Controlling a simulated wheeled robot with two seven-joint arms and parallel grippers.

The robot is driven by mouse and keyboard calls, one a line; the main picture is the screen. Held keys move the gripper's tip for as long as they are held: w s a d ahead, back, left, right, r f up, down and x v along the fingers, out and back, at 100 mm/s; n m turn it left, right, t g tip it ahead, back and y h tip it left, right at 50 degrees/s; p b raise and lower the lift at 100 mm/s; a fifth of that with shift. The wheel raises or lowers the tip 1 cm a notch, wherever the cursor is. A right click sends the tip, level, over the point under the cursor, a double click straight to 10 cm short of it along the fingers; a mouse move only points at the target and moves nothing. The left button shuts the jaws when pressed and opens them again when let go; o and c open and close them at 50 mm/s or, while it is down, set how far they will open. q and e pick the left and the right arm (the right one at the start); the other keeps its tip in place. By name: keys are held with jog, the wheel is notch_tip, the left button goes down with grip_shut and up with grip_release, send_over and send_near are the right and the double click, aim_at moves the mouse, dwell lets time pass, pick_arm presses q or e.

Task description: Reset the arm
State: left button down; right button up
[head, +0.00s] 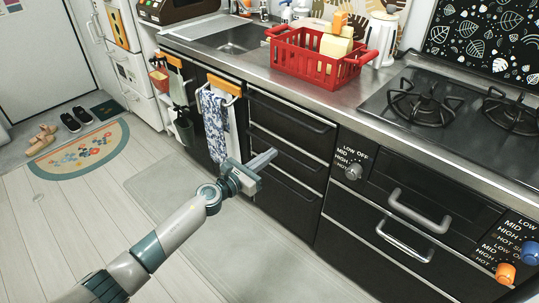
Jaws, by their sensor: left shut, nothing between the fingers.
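My left arm comes in from the lower left of the head view. Its gripper (262,160) is shut and empty. It hangs in the air in front of the black drawers (290,150), beside the blue and white patterned towel (214,125) on the cabinet front. From this one view I cannot tell how far it is from the drawer fronts. My right gripper is not in view.
A red basket (317,63) with yellow items stands on the counter between the sink (235,42) and the stove (440,103). Oven handles (420,210) and knobs jut out at the right. Shoes (76,119) and a half-round mat (80,153) lie by the door. The wooden floor at left is clear.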

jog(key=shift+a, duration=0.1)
pick_arm(q)
jog(key=s+a+f+n+g+y+p, duration=0.1)
jog(key=s+a+f+n+y+p, duration=0.3)
jog(key=s+f+n, duration=0.7)
jog(key=s+a+f+n+g+y+p, duration=0.1)
jog(key=s+a+f+n+y+p, duration=0.4)
jog(key=f+n, duration=0.8)
jog(key=s+a+f+n+g, duration=0.1)
jog(key=s+f+n, duration=0.3)
jog(key=s, duration=0.7)
jog(key=s+a+f+n+g+p, duration=0.1)
jog(key=s+f+n+g, duration=0.2)
jog(key=s, duration=0.8)
jog(key=s+a+f+n+g+p, duration=0.1)
jog(key=s+a+f+n+g, duration=0.1)
jog(key=s+f+n, duration=0.5)
jog(key=s+n, duration=0.3)
jog(key=s, duration=0.1)
jog(key=shift+f+g+y, duration=0.2)
jog(key=shift+g+y, duration=0.2)
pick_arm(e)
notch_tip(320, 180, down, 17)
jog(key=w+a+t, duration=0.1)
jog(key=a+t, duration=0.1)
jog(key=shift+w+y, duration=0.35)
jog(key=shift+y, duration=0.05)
